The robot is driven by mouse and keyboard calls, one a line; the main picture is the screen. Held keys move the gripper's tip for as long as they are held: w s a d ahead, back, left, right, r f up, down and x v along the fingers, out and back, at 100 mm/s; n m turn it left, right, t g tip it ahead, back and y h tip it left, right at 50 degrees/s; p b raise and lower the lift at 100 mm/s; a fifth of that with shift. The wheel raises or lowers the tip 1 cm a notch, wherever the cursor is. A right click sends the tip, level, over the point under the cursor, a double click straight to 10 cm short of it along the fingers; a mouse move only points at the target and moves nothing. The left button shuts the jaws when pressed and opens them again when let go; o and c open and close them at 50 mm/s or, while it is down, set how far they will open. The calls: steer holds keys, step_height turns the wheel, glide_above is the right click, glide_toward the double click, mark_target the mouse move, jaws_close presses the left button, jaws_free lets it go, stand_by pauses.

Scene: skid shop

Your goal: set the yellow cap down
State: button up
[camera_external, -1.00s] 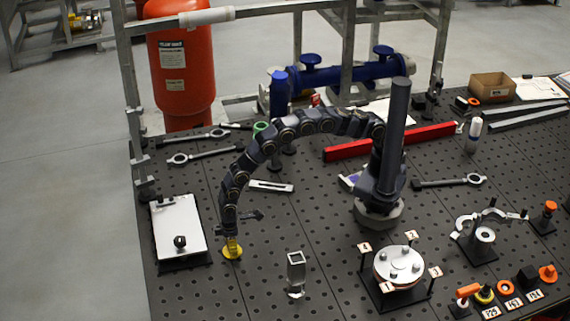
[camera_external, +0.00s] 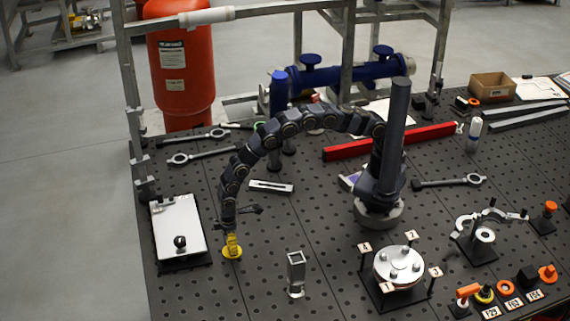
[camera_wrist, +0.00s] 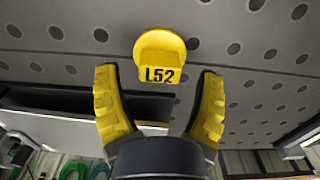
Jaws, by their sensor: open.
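The yellow cap (camera_wrist: 160,55), marked L52, rests on the dark perforated table (camera_external: 330,225) near the table's left side, right of the white board. It also shows in the external view (camera_external: 232,252), right under my gripper. My gripper (camera_wrist: 160,105) has two yellow fingers spread apart. In the wrist view the cap lies beyond and between the fingertips, with a gap on each side. The fingers do not appear to touch it.
A white board on a dark stand (camera_external: 178,228) is close left of my gripper. A small metal square-tube piece (camera_external: 296,272) stands to the right. A flanged disc fixture (camera_external: 398,265) is farther right. Bare table lies between them.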

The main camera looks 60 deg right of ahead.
step_height(320, 180, up, 10)
steer(key=s+d+r+m, duration=0.1)
steer(key=d+r+m, duration=0.1)
steer(key=d+r, duration=0.45)
steer(key=s+d+r+m, duration=0.1)
steer(key=d+r, duration=0.2)
steer(key=d, duration=0.7)
steer(key=d+r+m, duration=0.2)
steer(key=d+r, duration=0.3)
steer(key=d, duration=0.3)
steer(key=s+d+r+m, duration=0.1)
steer(key=s+d+m, duration=0.1)
steer(key=s+d, duration=0.4)
steer(key=s+d+r+m+g, duration=0.1)
steer(key=s+d+r+m, duration=0.1)
steer(key=s+d, duration=0.5)
steer(key=s, duration=0.6)
steer(key=shift+s+d+g, duration=0.2)
steer(key=shift+s+g, duration=0.1)
steer(key=shift+a, duration=0.1)
